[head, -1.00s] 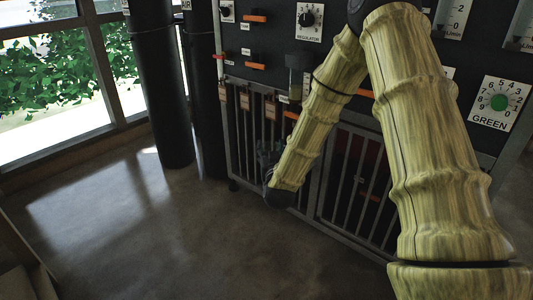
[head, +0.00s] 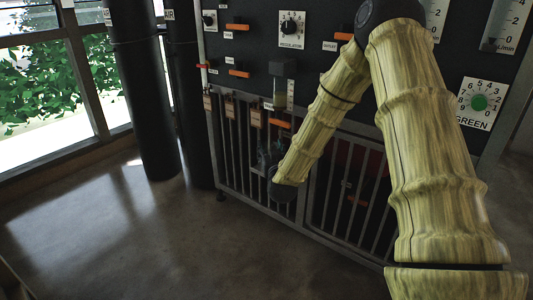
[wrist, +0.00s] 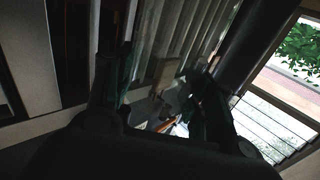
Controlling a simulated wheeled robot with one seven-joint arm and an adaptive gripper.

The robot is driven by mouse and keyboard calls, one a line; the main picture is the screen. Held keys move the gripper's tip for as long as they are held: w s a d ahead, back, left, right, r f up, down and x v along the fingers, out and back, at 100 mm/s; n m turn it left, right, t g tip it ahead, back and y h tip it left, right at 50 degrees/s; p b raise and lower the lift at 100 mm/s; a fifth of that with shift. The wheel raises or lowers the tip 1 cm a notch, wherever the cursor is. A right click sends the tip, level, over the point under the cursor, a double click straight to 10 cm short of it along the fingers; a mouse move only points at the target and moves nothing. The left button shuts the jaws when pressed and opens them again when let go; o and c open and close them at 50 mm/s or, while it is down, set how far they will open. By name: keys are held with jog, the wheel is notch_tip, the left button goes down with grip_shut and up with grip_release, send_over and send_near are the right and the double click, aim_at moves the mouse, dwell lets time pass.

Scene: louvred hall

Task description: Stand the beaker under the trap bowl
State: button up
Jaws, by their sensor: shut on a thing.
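The trap bowl (head: 281,96) hangs under a dark cap (head: 283,69) on the front of the black panel, with an orange lever (head: 281,123) just below it. My gripper (head: 268,153) is low in front of the barred lower part, below and slightly left of the bowl in the head view. My forearm partly hides it. In the wrist view my gripper (wrist: 160,92) has its two dark fingers spread around something clear and hard to make out. I take it to be the beaker; its rim and tilt cannot be told in this dim light.
The black panel (head: 255,48) carries orange levers, a regulator dial (head: 291,29) and a green knob (head: 479,102). Brown tags (head: 230,109) hang over the vertical bars (head: 237,150). Dark pipes (head: 142,90) stand left. The floor (head: 120,240) at front left is clear.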

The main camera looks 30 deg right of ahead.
jog(key=shift+w+d+f+b, duration=0.25)
jog(key=shift+w+d+f, duration=0.1)
jog(key=shift+d, duration=0.5)
jog(key=shift+w+d+f+b, duration=0.2)
jog(key=shift+w+d, duration=0.15)
jog(key=shift+d, duration=0.55)
jog(key=shift+w+d+f+b, duration=0.25)
jog(key=shift+w+d+f, duration=0.1)
jog(key=shift+d, duration=0.5)
jog(key=shift+f, duration=0.2)
jog(key=o, duration=1.1)
jog(key=shift+c, duration=0.2)
jog(key=shift+s, duration=0.1)
jog(key=s+a+p, duration=0.2)
jog(key=s+a, duration=0.4)
jog(key=shift+a, duration=0.2)
jog(key=shift+s, duration=0.1)
